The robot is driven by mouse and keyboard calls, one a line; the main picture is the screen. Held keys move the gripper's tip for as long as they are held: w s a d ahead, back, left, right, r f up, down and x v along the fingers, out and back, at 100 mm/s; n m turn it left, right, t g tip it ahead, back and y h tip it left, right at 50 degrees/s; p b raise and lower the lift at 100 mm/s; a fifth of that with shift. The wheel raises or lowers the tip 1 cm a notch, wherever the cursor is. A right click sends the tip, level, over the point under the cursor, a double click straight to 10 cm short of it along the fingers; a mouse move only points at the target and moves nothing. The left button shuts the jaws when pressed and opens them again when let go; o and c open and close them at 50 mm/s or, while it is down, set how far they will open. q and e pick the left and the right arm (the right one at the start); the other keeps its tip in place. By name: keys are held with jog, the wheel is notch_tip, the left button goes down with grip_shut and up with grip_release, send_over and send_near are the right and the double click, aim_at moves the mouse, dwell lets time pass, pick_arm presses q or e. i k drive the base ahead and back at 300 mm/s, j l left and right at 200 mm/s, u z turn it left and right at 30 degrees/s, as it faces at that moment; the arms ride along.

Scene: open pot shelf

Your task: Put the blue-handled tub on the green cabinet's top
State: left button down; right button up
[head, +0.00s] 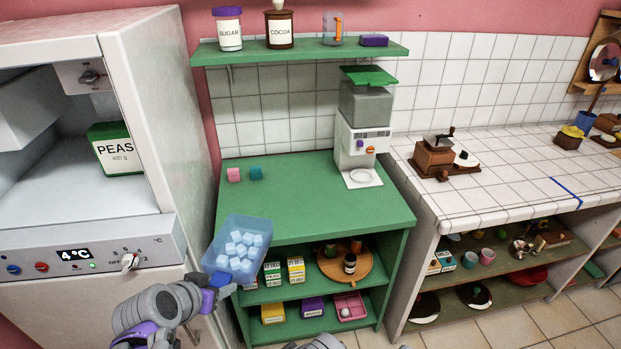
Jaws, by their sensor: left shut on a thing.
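The tub (226,256) is translucent light blue and holds several pale ice cubes (242,243). Its blue handle is at the near side, at my left gripper (222,282), which is shut on it. The tub is held up at the front left corner of the green cabinet and overlaps that corner in the picture. I cannot tell whether any of it is over the top. The green cabinet's top (310,208) is mostly bare.
An open fridge (150,90) is left. A green shelf (300,50) hangs above.

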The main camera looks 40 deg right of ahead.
aim_at(277, 215)
jog(key=i+l, duration=0.2)
jog(key=l, duration=0.2)
jog(key=i+l, duration=0.15)
jog(key=l, duration=0.2)
jog(key=i+l, duration=0.2)
jog(key=l, duration=0.2)
